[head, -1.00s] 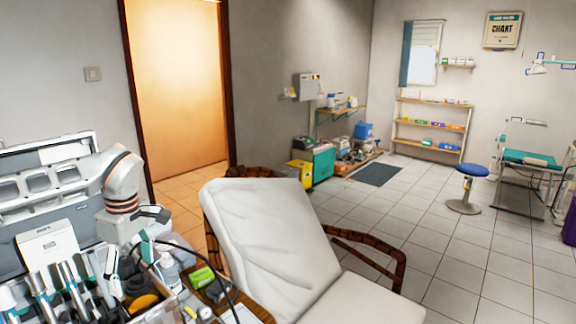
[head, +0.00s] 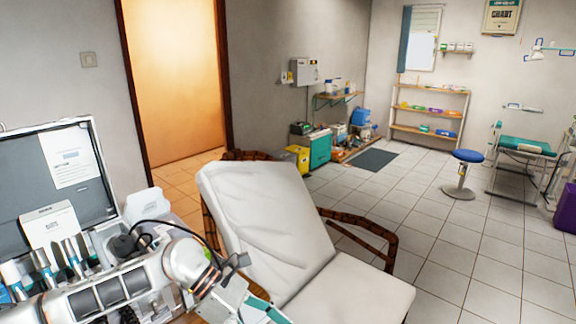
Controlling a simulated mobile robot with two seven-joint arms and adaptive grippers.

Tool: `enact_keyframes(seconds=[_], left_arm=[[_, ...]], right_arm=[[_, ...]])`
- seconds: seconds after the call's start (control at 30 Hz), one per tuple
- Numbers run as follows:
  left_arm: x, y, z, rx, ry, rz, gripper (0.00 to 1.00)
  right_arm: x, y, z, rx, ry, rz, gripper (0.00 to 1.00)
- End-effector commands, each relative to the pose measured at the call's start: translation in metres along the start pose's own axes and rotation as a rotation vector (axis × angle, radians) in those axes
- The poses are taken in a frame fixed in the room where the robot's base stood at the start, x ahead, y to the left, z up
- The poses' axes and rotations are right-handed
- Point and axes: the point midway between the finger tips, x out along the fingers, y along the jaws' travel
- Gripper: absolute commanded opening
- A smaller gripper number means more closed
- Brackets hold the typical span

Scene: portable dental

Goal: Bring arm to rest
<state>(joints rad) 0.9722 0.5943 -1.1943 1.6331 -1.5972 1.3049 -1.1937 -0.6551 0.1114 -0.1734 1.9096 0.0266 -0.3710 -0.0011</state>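My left arm comes in from the lower left and lies across the cluttered work surface in the head view. Its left gripper (head: 258,303), with pale and teal parts, points to the lower right, in front of the white reclining chair (head: 268,215). The picture's bottom edge cuts close to it, and I cannot tell whether the fingers are open or shut. No held object can be made out. My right gripper is not in view.
An open grey case (head: 50,180) and a white box (head: 52,228) stand at the left. Several handpieces (head: 42,265) stand below them, partly behind my arm. The chair's wooden armrest (head: 365,232) borders open tiled floor (head: 450,245) on the right.

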Motion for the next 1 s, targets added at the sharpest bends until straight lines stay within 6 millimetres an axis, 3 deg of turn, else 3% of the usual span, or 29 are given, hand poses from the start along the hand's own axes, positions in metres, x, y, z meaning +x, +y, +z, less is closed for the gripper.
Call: enact_keyframes(seconds=[0.03, 0.1, 0.3, 0.43, 0.53, 0.67, 0.77, 0.87, 1.0], left_arm=[[0.019, -0.011, 0.016, -0.062, -0.107, -0.028, 0.71], [0.034, -0.021, 0.041, -0.162, -0.257, -0.054, 0.71], [0.041, -0.027, 0.095, -0.519, -0.677, -0.123, 0.71], [0.027, -0.013, 0.104, -0.798, -0.936, -0.166, 0.71], [0.012, 0.004, 0.092, -1.033, -1.127, -0.194, 0.71], [-0.006, 0.028, 0.050, -1.359, -1.364, -0.224, 0.71], [-0.013, 0.041, -0.002, -1.622, -1.538, -0.240, 0.71], [-0.015, 0.045, -0.068, -1.890, -1.707, -0.247, 0.71], [-0.006, 0.030, -0.164, -2.232, -1.914, -0.241, 0.71]], right_arm=[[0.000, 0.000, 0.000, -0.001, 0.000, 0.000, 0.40], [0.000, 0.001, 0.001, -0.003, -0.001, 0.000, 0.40], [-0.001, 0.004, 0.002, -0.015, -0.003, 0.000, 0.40], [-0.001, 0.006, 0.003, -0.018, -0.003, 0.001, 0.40], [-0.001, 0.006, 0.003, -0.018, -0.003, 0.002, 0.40], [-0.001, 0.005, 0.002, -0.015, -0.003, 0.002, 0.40], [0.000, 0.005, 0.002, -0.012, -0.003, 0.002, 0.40], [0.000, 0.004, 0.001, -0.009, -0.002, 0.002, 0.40], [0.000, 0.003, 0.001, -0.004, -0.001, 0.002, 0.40]])
